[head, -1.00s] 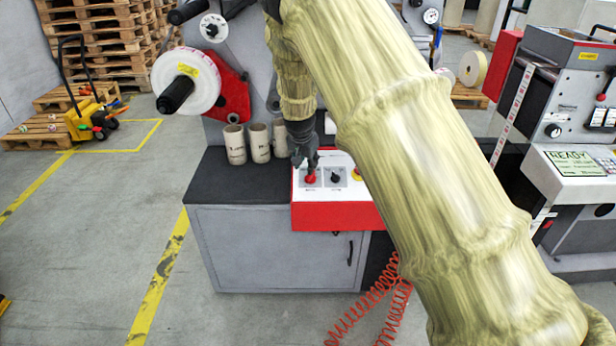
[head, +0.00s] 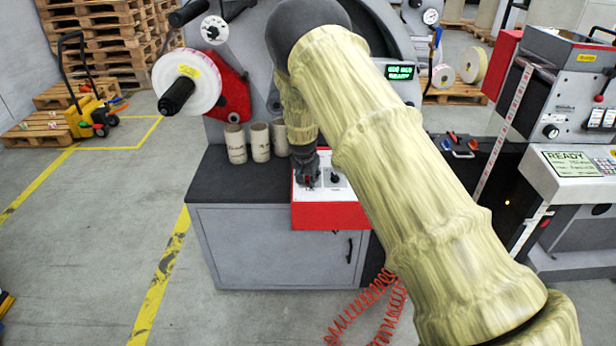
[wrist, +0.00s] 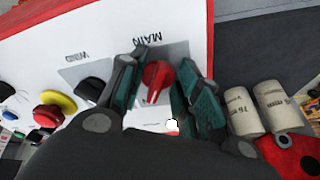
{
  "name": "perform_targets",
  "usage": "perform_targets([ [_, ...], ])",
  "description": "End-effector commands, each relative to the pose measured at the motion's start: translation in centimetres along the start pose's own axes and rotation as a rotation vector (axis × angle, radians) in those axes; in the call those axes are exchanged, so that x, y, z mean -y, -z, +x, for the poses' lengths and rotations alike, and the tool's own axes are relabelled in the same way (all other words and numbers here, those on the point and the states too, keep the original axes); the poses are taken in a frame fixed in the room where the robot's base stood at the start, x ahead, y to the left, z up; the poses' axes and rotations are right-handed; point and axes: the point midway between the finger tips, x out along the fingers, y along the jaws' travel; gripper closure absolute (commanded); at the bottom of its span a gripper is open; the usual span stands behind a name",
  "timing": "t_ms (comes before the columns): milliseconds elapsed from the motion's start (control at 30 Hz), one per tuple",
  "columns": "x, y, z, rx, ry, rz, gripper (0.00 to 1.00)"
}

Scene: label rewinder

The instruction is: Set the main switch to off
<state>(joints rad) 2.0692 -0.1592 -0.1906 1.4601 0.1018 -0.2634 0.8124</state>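The main switch is a red rotary knob (wrist: 157,78) on a grey plate marked MAIN, which reads upside down in the wrist view. Its white pointer line faces the bottom of that view, slightly left. My gripper (wrist: 160,72) has its two green-padded fingers apart, one on each side of the knob. White panel shows between them, and I cannot tell whether either pad touches the knob. In the head view my gripper (head: 307,182) is down at the control panel (head: 330,216), and it mostly hides the red knob.
A black WIND knob (wrist: 92,88) sits beside the main switch, with a yellow-collared red button (wrist: 50,112) further along. Cardboard cores (head: 260,143) stand close to the panel. A label roll (head: 190,80) hangs above left. Red coiled hose (head: 365,305) hangs below.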

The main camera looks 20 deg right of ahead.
Motion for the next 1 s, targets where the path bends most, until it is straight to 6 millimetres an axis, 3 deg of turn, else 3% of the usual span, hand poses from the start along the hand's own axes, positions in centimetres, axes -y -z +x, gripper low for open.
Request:
perform_targets([
  [267, 0.0, 0.01, 0.06, 0.0, 0.0, 0.0, 0.69],
  [433, 0.0, 0.01, 0.05, 0.0, 0.0, 0.0, 1.0],
  [1000, -0.15, 0.01, 0.13, -0.001, 0.018, -0.103, 1.0],
])
